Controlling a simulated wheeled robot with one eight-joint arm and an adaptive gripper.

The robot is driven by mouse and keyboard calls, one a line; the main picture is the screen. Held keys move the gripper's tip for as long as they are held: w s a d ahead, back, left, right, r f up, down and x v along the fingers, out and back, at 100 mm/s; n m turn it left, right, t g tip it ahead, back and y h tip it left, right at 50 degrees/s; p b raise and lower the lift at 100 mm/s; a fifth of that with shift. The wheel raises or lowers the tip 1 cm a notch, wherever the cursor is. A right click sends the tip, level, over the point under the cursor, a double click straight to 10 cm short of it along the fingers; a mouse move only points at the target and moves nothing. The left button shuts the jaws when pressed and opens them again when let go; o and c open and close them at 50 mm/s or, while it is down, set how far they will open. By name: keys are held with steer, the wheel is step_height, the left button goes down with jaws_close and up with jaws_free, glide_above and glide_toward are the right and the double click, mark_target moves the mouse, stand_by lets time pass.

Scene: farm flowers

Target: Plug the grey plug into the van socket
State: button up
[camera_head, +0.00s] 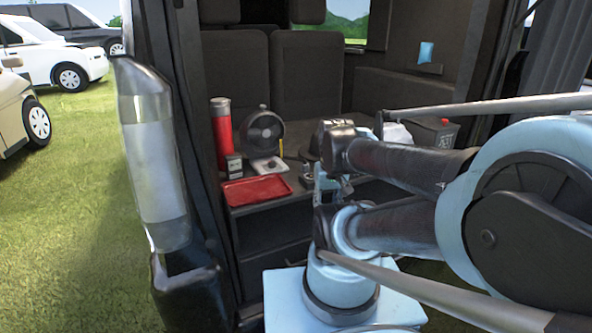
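My gripper (322,186) is small in view, low over the front edge of the van's rear shelf, just right of the red tray. My own arm links cover much of it, so I cannot tell whether its fingers are open or shut. A small grey item (306,182) shows just left of the gripper, but I cannot tell whether it is the grey plug or whether they touch. I cannot clearly make out the van socket. A small grey box (234,165) stands at the shelf's left end, too small to identify.
A red tray (257,190) lies on the shelf's front edge. Behind it stand a red cylinder (221,133), a black fan (262,132) and a white item (270,166). A dark box with a red top (440,133) stands at the right. The door frame bounds the left.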

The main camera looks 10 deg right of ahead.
steer(key=shift+o, duration=2.4)
steer(key=r, duration=0.2)
steer(key=w+a+r, duration=0.1)
steer(key=shift+m, duration=0.4)
steer(key=w+r+m+g, duration=0.1)
steer(key=w+r+m, duration=0.5)
steer(key=w+r, duration=0.45)
steer(key=w+r+m+g, duration=0.1)
steer(key=w+m, duration=0.6)
steer(key=w, duration=1.6)
steer(key=shift+r+m, duration=0.4)
steer(key=shift+r, duration=0.2)
steer(key=shift+a, duration=0.1)
